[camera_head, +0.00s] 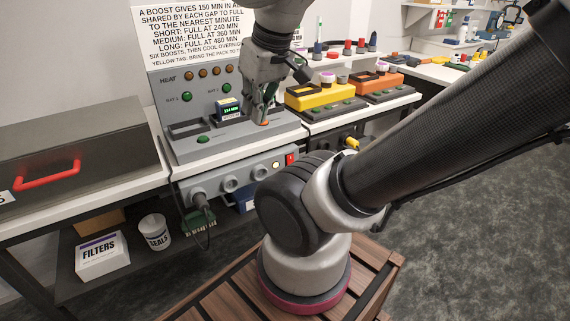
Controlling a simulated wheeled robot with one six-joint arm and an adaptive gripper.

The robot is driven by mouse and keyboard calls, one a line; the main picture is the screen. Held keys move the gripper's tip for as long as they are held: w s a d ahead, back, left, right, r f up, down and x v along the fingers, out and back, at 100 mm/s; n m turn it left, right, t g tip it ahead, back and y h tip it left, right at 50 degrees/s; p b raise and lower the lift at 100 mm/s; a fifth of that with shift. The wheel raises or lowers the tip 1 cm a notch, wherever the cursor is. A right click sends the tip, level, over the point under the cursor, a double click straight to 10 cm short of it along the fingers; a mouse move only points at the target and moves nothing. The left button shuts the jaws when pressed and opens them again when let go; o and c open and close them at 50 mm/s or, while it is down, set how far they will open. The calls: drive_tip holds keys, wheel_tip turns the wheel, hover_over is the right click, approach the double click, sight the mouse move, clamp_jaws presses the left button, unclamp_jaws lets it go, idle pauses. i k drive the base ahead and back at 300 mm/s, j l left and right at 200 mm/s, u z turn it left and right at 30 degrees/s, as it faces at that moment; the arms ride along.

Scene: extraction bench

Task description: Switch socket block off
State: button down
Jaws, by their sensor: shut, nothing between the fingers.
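The grey socket block (246,175) is fixed along the front of the bench, below the top. It has several round sockets, a pale lit round lamp (276,165) and a red switch (290,159) at its right end. My gripper (262,117) is shut and points down over the grey console (200,149), above and behind the socket block. Its fingertips are at a small orange-red button (264,123); I cannot tell if they touch it.
A green-lit pack (230,111) stands in the console, left of my gripper. Yellow (319,96) and orange (375,82) units stand to the right. A dark lidded box (75,150) with a red handle is at left. A shelf below holds a filters box (102,257) and a white tub (155,232).

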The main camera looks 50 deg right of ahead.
sight(290, 159)
drive_tip(key=z, duration=1.1)
